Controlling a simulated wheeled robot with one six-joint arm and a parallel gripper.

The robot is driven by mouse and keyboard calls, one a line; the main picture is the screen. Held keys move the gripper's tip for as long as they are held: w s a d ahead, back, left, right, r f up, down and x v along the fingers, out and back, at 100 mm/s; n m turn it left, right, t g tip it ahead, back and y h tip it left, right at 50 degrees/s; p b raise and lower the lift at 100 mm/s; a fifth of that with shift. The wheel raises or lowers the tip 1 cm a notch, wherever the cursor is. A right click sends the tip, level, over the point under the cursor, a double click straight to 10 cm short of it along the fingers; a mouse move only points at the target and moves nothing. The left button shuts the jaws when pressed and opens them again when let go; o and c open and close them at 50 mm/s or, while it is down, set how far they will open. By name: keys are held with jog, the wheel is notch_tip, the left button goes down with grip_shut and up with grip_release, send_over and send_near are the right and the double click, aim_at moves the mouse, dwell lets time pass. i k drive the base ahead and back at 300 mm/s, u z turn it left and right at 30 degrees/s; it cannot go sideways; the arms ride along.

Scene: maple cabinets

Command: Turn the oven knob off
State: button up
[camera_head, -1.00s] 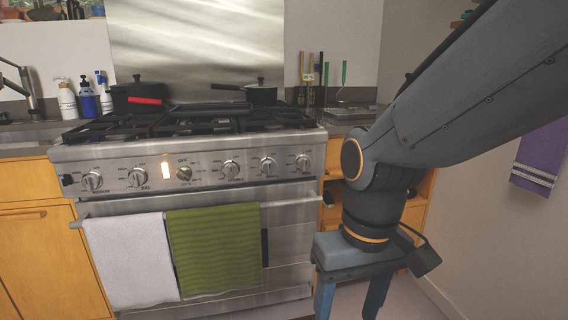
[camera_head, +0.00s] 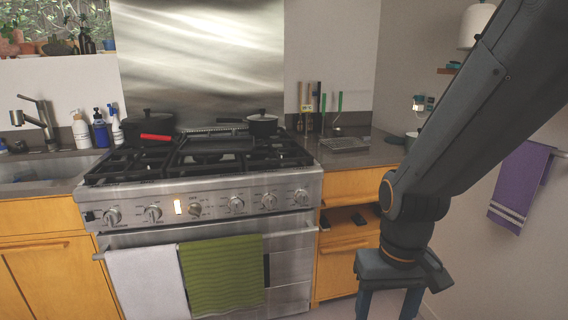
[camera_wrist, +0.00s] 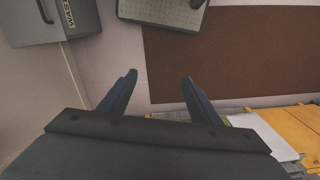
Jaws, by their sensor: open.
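The stainless oven range (camera_head: 262,188) stands at centre left in the head view. A row of several metal knobs runs along its front panel. In the wrist view my gripper (camera_wrist: 160,78) is open and empty above the floor; no knob shows there.
A white towel (camera_head: 147,283) and a green towel (camera_head: 222,272) hang on the oven door handle. A pot (camera_head: 262,124) and a red-handled pan stand on the hob. A drawer (camera_head: 345,218) right of the range is open. A brown mat (camera_wrist: 235,55) lies on the floor.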

aim_at(194, 208)
jog(key=u, duration=0.1)
jog(key=k, duration=0.45)
jog(key=u, duration=1.75)
jog(key=i, duration=1.5)
jog(key=z, duration=0.9)
jog(key=i, duration=0.55)
jog(key=z, duration=0.5)
